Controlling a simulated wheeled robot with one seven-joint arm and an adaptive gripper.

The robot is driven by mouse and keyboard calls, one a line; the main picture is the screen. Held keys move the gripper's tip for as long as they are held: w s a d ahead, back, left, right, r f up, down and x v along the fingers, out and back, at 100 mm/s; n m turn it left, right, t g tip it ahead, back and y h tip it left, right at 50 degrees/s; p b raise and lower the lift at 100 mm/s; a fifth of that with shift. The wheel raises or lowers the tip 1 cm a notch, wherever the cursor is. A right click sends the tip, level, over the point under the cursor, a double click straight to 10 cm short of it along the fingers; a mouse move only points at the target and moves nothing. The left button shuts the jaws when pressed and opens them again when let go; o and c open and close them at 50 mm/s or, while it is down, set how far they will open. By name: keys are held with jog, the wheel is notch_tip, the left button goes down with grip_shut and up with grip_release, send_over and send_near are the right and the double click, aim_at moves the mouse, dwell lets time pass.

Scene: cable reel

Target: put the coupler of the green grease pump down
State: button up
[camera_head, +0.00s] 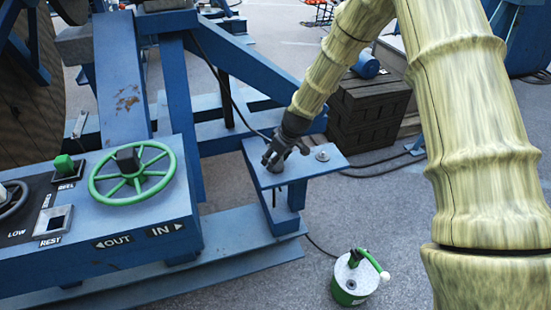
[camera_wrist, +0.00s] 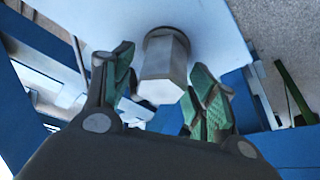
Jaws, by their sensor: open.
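The green grease pump (camera_head: 352,283) stands upright on the ground at the lower middle of the head view, with a green handle and a pale knob. A dark hose runs from it up-left behind the blue frame foot. My gripper (camera_head: 273,160) is low over the blue plate (camera_head: 300,168). In the wrist view my gripper (camera_wrist: 160,75) is open, its green-padded fingers on either side of a grey hexagonal metal piece (camera_wrist: 165,68). That piece has a round base against the pale blue surface. I cannot tell whether it is the coupler. No contact with the fingers is clear.
A small round metal fitting (camera_head: 322,155) sits on the plate right of my gripper. A control box with a green handwheel (camera_head: 133,173) stands at the left. Dark crates (camera_head: 368,110) stand behind the plate. Grey ground around the pump is clear.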

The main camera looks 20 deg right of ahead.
jog(key=shift+r, duration=0.2)
jog(key=b+v, duration=0.2)
jog(key=v, duration=1)
jog(key=shift+f, duration=0.1)
dwell(0.3)
